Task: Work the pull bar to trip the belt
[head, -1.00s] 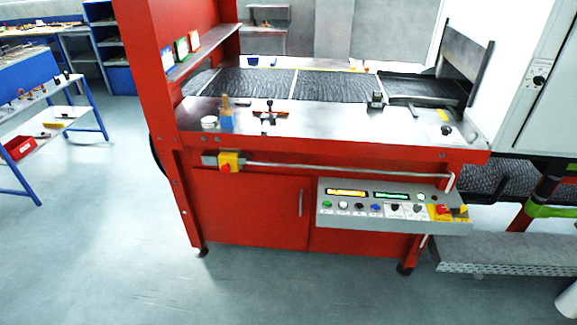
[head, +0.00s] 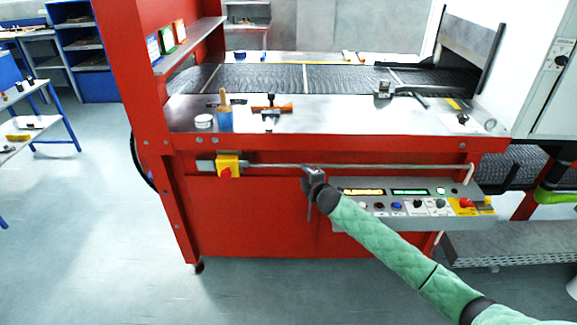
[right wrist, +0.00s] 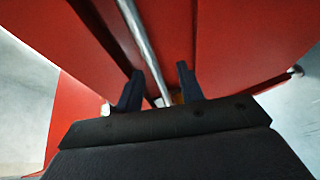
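The pull bar (head: 400,167) is a thin metal rod along the front of the red machine. It runs from a yellow switch box with a red button (head: 228,167) on the left to a bent end at the right. My right gripper (head: 312,172) is at the middle of the bar, covering a short piece of it. In the right wrist view, the two dark fingers (right wrist: 160,72) stand apart, and the bar (right wrist: 143,40) runs between them in the picture. I cannot tell whether either finger touches it. My left gripper is out of view.
A control panel (head: 380,208) with buttons and lit displays juts out below the bar at the right, close under my right arm. Floor at the left is clear.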

